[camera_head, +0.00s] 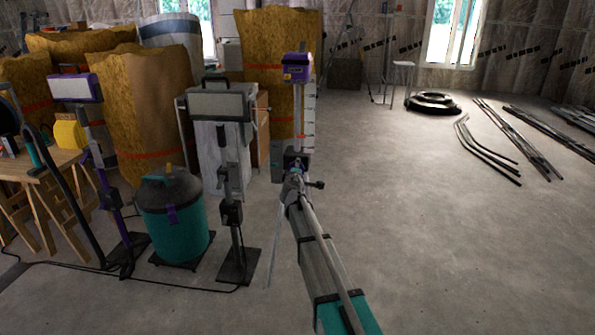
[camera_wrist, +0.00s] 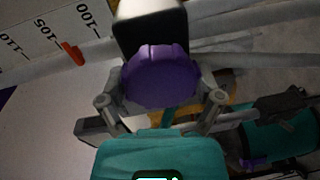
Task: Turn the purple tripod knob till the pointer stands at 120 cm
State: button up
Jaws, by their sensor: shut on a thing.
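The purple knob (camera_wrist: 160,77) is round with a ribbed edge and sits on a dark block in the wrist view. My gripper (camera_wrist: 160,102) has one finger on each side of it and is shut on it. The white scale (camera_wrist: 45,42) at upper left reads 100, 105 and 110. The red pointer (camera_wrist: 73,54) stands between 100 and 105, nearer 105. In the head view my gripper (camera_head: 292,168) is at the tripod's lower block, which hides the knob. The tripod's purple head (camera_head: 297,68) is above, with the pale scale strip (camera_head: 310,115) below it.
A teal vacuum (camera_head: 172,215), a grey lamp stand (camera_head: 232,210) and a purple lamp stand (camera_head: 112,190) stand to the left. Cables lie on the floor there. Insulation rolls (camera_head: 145,110) are behind. The floor (camera_head: 440,210) to the right is mostly clear.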

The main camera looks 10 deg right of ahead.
jog(key=m, duration=0.3)
jog(key=shift+s+d+f+m+b, duration=0.1)
jog(key=shift+s+m+b, duration=0.1)
jog(key=shift+m+b, duration=0.15)
jog(key=m+t, duration=0.1)
jog(key=m, duration=0.3)
jog(key=shift+b, duration=0.35)
jog(key=m, duration=0.4)
jog(key=shift+m+b, duration=0.25)
jog(key=shift+b, duration=0.1)
jog(key=m, duration=0.4)
jog(key=shift+t+b, duration=0.4)
jog(key=m+h, duration=0.1)
jog(key=m, duration=0.6)
jog(key=shift+w+b, duration=0.1)
jog(key=shift+b, duration=0.25)
jog(key=m, duration=0.6)
jog(key=shift+a+m+h, duration=0.2)
jog(key=shift+m+h, duration=0.2)
jog(key=o, duration=0.9)
jog(key=shift+w, duration=0.1)
